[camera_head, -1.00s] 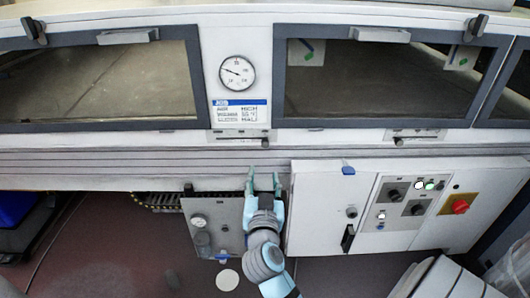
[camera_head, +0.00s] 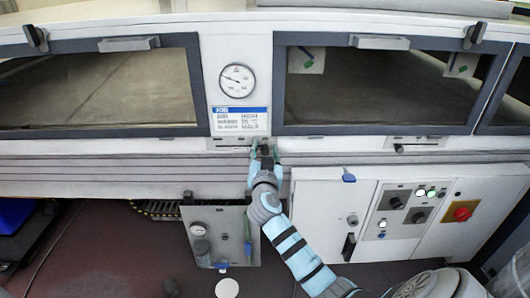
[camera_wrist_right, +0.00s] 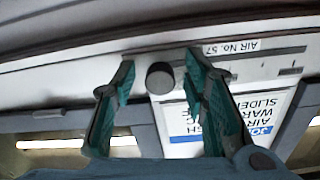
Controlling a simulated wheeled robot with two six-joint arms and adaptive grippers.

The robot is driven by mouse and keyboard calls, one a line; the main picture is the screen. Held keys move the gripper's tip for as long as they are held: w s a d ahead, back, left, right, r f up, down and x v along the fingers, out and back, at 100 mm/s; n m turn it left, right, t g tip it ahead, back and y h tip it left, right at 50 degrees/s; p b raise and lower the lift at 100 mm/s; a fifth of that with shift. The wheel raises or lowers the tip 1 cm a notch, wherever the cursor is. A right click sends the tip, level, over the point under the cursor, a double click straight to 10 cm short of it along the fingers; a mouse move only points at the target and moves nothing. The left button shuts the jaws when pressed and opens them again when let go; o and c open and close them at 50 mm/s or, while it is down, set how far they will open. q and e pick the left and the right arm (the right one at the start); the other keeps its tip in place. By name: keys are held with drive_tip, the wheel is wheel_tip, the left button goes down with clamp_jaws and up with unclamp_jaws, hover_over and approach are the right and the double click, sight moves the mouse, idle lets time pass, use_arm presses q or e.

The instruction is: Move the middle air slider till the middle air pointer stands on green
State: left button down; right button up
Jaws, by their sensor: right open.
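The middle air slider's plate (camera_head: 226,143) is set in the front ledge below a round gauge (camera_head: 237,80) and a printed label card. The gauge's thin dark needle points left and slightly up; I make out no green on its face. My right gripper (camera_head: 265,148) is at the right end of the plate and hides the slider knob in the head view. In the right wrist view, the dark round slider knob (camera_wrist_right: 160,77) stands between the open teal fingers of this gripper (camera_wrist_right: 158,60), apart from both. My left gripper is not in view.
A similar slider (camera_head: 399,148) lies to the right below another window.

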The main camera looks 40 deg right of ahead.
clamp_jaws()
drive_tip(key=w+a+b, duration=0.2)
drive_tip(key=a, duration=0.1)
drive_tip(key=shift+w, duration=0.1)
unclamp_jaws()
drive_tip(key=shift+d, duration=0.1)
